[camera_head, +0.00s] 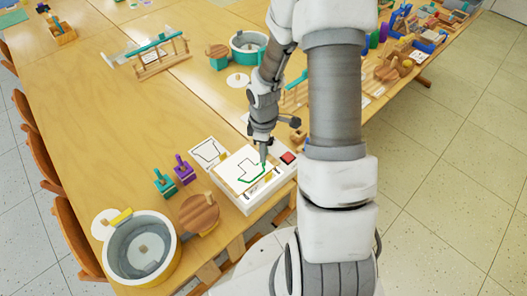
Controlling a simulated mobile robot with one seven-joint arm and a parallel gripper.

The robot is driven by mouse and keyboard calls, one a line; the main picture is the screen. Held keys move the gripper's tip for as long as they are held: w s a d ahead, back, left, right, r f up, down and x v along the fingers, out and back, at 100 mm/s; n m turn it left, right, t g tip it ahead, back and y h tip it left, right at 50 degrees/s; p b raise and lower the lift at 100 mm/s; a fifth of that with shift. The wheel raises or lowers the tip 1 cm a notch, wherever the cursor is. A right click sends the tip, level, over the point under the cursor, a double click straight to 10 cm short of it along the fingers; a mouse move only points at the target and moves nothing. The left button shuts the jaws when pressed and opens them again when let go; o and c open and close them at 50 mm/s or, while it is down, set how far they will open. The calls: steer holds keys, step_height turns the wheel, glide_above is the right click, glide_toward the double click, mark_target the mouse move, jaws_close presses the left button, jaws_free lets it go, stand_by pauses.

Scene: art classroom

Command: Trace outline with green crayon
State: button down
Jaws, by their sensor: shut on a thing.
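A white sheet on a white drawing board (233,168) lies near the table's front edge. It bears a black angular outline (243,168). A green line (252,181) runs along the lower and right part of that outline. My gripper (264,157) points down over the right side of the sheet. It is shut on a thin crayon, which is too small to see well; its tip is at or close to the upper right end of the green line. I cannot tell whether it touches the paper.
A card with a black outline (208,152) lies at the board's upper left. A red block (288,157) is at its right. Purple (183,168) and teal (164,182) stamps, a wooden disc (199,213) and a round tub (142,224) stand left. The table's middle left is clear.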

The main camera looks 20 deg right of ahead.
step_height(320, 180, up, 2)
steer(key=shift+r+p, duration=0.1)
steer(key=shift+p, duration=0.55)
steer(key=shift+w+d+f+b, duration=0.1)
steer(key=shift+w+f+b, duration=0.15)
steer(key=shift+w, duration=0.25)
steer(key=shift+w+d+f+b, duration=0.1)
steer(key=shift+w+f, duration=0.25)
steer(key=shift+w, duration=0.15)
steer(key=shift+f+b, duration=1.2)
steer(key=shift+f, duration=0.35)
steer(key=shift+r, duration=0.1)
stand_by(0.3)
step_height(320, 180, up, 4)
steer(key=p, duration=0.3)
stand_by(0.4)
